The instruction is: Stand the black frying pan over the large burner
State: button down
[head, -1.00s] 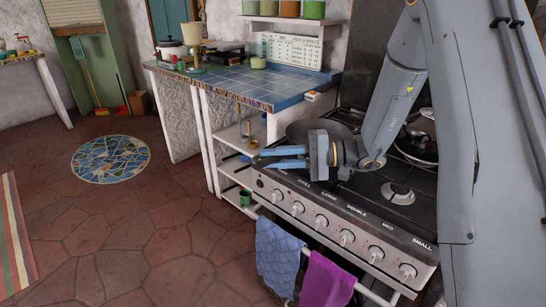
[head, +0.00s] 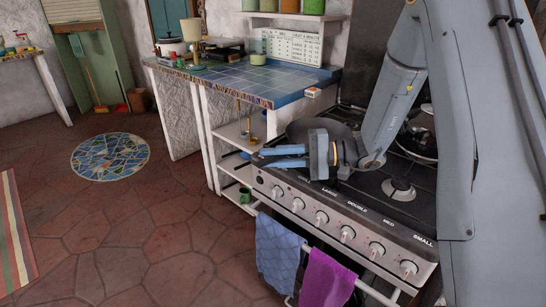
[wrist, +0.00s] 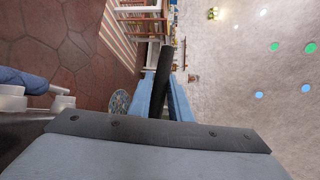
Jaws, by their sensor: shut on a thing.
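The black frying pan (head: 300,129) is at the left part of the stove, partly hidden behind my gripper. My gripper (head: 270,157) points left across the stove's left front corner. In the wrist view, its blue fingers (wrist: 166,103) are shut on the pan's black handle (wrist: 162,75). The large burner is not visible; the pan and gripper cover that part of the hob. The word LARGE is printed on the front panel below. I cannot tell whether the pan's base touches the stove.
A bare burner (head: 398,189) shows at the front right of the stove (head: 345,215). Another pan (head: 418,140) stands behind it, partly hidden by my arm. The blue tiled counter (head: 265,80) adjoins on the left, with a small box (head: 313,92) at its edge.

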jog(key=c, duration=1.6)
grip_release()
jog(key=shift+o, duration=0.2)
jog(key=d, duration=0.2)
jog(key=d+b, duration=0.1)
jog(key=d, duration=0.4)
jog(key=shift+s+d+r, duration=0.15)
jog(key=shift+s+r, duration=0.25)
jog(key=s+f+n+g+h, duration=0.1)
jog(key=s+f+g+h, duration=0.2)
jog(key=s, duration=0.5)
jog(key=s+f+g+h, duration=0.1)
jog(key=s+g+h, duration=0.1)
jog(key=s+h, duration=0.5)
jog(key=s+d+n+t+h+p, duration=0.2)
jog(key=s+d+t+h, duration=0.1)
jog(key=s+d+h, duration=0.3)
jog(key=shift+s+d+r+h, duration=0.3)
jog(key=shift+s+d+r, duration=0.1)
jog(key=shift+d, duration=0.8)
